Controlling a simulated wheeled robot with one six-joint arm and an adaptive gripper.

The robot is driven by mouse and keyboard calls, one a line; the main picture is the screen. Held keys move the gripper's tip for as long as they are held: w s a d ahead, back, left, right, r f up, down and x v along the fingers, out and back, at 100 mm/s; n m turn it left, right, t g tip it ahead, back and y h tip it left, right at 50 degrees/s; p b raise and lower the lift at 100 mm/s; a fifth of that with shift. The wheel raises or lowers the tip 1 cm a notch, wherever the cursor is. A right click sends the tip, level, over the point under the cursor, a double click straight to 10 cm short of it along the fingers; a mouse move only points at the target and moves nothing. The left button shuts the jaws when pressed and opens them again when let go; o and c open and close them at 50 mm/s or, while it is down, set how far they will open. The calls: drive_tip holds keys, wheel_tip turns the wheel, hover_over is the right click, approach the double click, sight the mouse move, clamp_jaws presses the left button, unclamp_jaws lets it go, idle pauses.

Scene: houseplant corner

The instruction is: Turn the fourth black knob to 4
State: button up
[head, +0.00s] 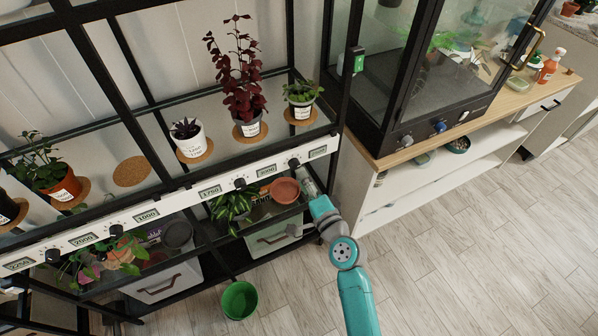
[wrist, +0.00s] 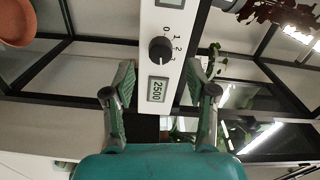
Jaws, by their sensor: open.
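The fourth black knob (head: 294,162) counted from the left sits on the white strip along the shelf's front edge. In the wrist view the black knob (wrist: 160,49) has marks 0, 1, 2 and 3 around it; its exact setting is too small to read. A display (wrist: 158,90) reading 2500 is beside it. My gripper (head: 303,174) is just in front of this knob. In the wrist view my gripper (wrist: 160,73) is open, its fingers either side of the strip, with the knob roughly centred beyond the fingertips. No contact shows.
Other black knobs (head: 240,183) and displays line the strip to the left. Potted plants stand on the glass shelf (head: 235,155) above. A terracotta dish (head: 285,191) lies below, close to my gripper. A glass cabinet (head: 420,85) with knobs stands at right.

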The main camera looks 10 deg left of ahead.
drive_tip(key=v, duration=0.7)
drive_tip(key=shift+s+d, duration=0.2)
drive_tip(key=shift+s, duration=0.1)
drive_tip(key=s+d+f+n+h, duration=0.1)
drive_tip(key=s+d+f+h, duration=0.2)
drive_tip(key=s+d, duration=0.5)
drive_tip(key=s+d+f+n+h, duration=0.1)
drive_tip(key=s+d+f+h, duration=0.35)
drive_tip(key=s, duration=0.65)
drive_tip(key=s+d+r+n, duration=0.2)
drive_tip(key=s+r, duration=0.1)
drive_tip(key=s, duration=0.4)
drive_tip(key=s+d+r+n+h, duration=0.1)
drive_tip(key=s+d+r+n, duration=0.2)
drive_tip(key=s, duration=0.3)
drive_tip(key=s+d+r+n+h, duration=0.1)
drive_tip(key=s+d+r+n, duration=0.1)
drive_tip(key=s+r, duration=0.3)
drive_tip(key=v, duration=0.2)
drive_tip(key=shift+s, duration=0.35)
drive_tip(key=shift+d+h, duration=0.15)
drive_tip(key=shift+h, duration=0.1)
